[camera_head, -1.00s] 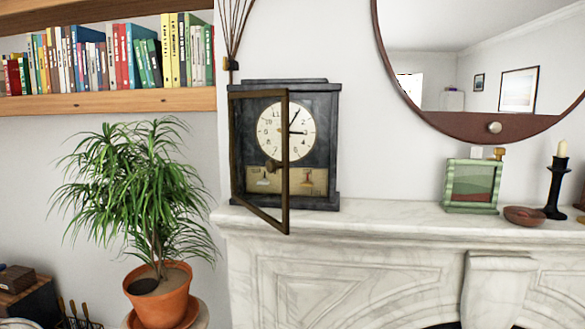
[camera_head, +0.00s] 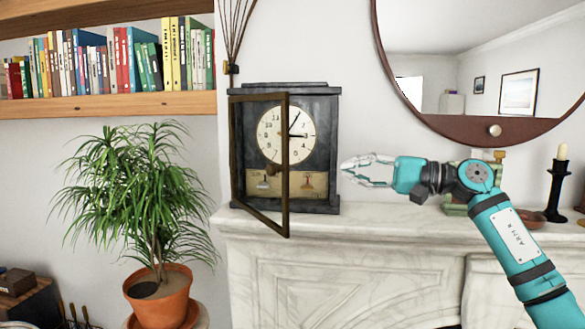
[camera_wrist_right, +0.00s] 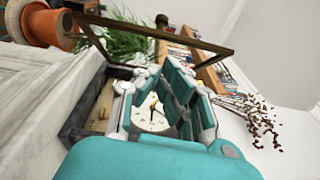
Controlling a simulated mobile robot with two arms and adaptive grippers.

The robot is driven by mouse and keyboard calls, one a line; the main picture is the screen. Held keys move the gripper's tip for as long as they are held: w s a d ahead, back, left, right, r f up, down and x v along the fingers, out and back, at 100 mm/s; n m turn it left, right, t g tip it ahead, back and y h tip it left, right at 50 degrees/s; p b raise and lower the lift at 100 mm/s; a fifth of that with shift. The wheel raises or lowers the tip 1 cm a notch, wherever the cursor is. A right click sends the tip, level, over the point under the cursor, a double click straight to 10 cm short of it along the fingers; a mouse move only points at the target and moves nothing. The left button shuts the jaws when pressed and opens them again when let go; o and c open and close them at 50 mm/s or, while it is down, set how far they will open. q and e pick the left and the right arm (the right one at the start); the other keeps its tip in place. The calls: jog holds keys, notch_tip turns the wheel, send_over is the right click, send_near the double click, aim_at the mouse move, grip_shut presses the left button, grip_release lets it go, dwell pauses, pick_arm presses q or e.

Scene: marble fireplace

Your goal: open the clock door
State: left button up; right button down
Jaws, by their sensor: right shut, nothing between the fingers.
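The dark clock (camera_head: 322,150) stands on the left end of the marble mantel, with a cream face (camera_head: 300,127). Its door (camera_head: 286,190) is a thin brown frame, hinged on the left and swung partly out, with its free edge in front of the clock face. My right gripper (camera_head: 346,172) is shut and empty, just right of the clock's lower part and apart from the door. In the right wrist view, the fingers point toward the clock face (camera_wrist_right: 150,122), partly hiding it, and the door frame (camera_wrist_right: 160,35) spans above them. My left gripper is not in view.
A round mirror (camera_head: 450,125) hangs above. A potted plant (camera_head: 160,295) stands left of the clock, below a bookshelf (camera_head: 120,104).

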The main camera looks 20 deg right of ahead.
aim_at(288, 168)
jog(key=shift+n, duration=0.3)
jog(key=p+x, duration=0.2)
jog(key=x, duration=0.1)
jog(key=p+x, duration=0.2)
jog(key=x, duration=0.2)
jog(key=s+a+p+x, duration=0.1)
jog(key=p+x, duration=0.2)
jog(key=x, duration=0.1)
jog(key=shift+a, duration=0.2)
jog(key=shift+s+a+p, duration=0.2)
jog(key=shift+a+p, duration=0.1)
jog(key=shift+a, duration=0.3)
jog(key=shift+f, duration=0.1)
jog(key=shift+w, duration=0.1)
